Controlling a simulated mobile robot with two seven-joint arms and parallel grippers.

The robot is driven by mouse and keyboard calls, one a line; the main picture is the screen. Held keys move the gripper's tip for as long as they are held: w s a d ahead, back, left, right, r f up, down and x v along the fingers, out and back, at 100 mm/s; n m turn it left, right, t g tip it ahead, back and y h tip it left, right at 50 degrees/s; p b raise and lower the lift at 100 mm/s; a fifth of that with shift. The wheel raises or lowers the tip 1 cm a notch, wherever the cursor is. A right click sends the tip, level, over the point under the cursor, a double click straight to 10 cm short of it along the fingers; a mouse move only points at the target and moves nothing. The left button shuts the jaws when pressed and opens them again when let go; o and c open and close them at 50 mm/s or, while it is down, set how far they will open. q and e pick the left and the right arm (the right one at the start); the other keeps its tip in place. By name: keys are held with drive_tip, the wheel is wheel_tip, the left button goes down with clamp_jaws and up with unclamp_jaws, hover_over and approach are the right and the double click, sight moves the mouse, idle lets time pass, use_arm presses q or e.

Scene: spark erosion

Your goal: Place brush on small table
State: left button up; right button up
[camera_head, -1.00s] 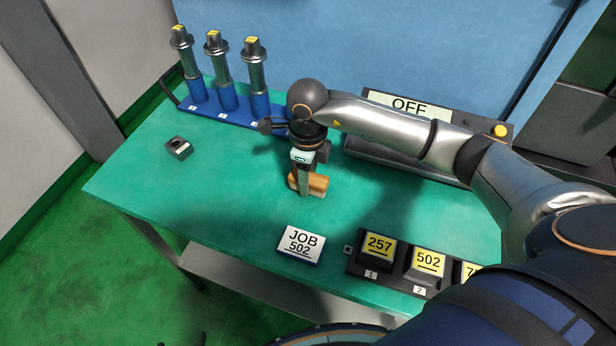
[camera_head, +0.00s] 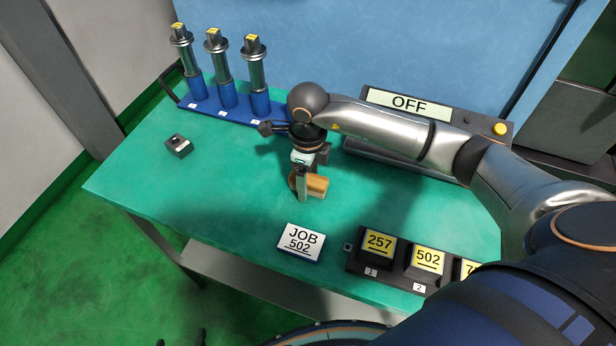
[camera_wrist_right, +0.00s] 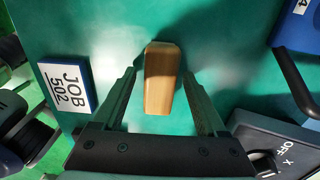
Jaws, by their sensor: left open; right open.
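The brush shows as a wooden, orange-brown block (camera_head: 318,185) lying on the green table (camera_head: 200,215). It also shows in the right wrist view (camera_wrist_right: 162,78); its bristles cannot be made out. My right gripper (camera_head: 303,196) is open and points down at the brush. In the right wrist view its two fingers (camera_wrist_right: 165,100) stand on either side of the brush's near end, with gaps on both sides. My left gripper (camera_head: 181,341) shows only as dark tips at the bottom edge, over the floor, apart from the table. No separate small table can be told apart.
A JOB 502 sign (camera_head: 301,242) lies in front of the brush. Numbered yellow-topped blocks sit in a black holder (camera_head: 352,262) at the front right. A blue rack (camera_head: 222,108) with upright tools, an OFF panel (camera_head: 408,104) and a small dark block (camera_head: 178,146) stand around.

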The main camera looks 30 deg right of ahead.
sight(308, 178)
wheel_tip(308, 178, up, 12)
drive_tip(key=b, duration=0.1)
drive_tip(key=shift+r, duration=0.15)
idle(0.6)
